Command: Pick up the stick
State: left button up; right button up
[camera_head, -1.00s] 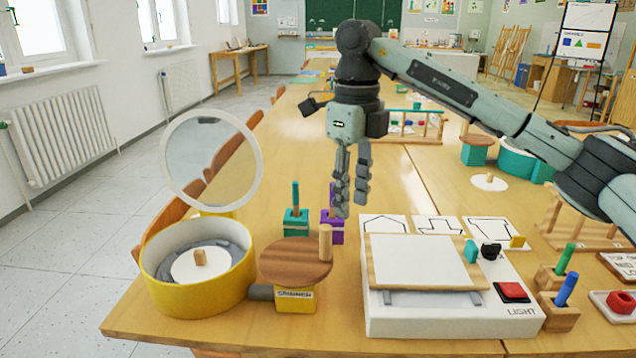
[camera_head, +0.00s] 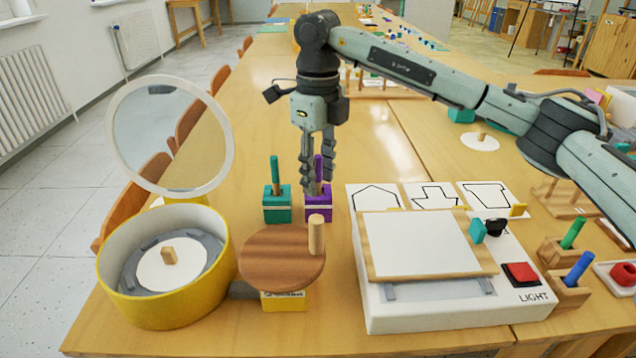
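A purple stick (camera_head: 318,168) stands upright in a purple block (camera_head: 318,207). A teal stick (camera_head: 275,172) stands in a teal block (camera_head: 277,205) just left of it. My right gripper (camera_head: 316,186) points down at the purple block, its fingers apart, one on each side of the purple stick as seen from here. The fingers partly hide the stick, and I cannot tell whether they touch it. My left gripper is not in view.
In front stands a round wooden disc (camera_head: 270,262) with an upright peg (camera_head: 316,235). A yellow bowl with a round mirror (camera_head: 171,135) is at left, a white light box (camera_head: 400,316) at right. Green (camera_head: 572,233) and blue (camera_head: 578,269) sticks stand farther right.

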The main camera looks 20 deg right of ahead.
jog(key=shift+f, duration=0.55)
jog(key=shift+c, duration=0.6)
grip_shut()
jog(key=shift+r, duration=0.15)
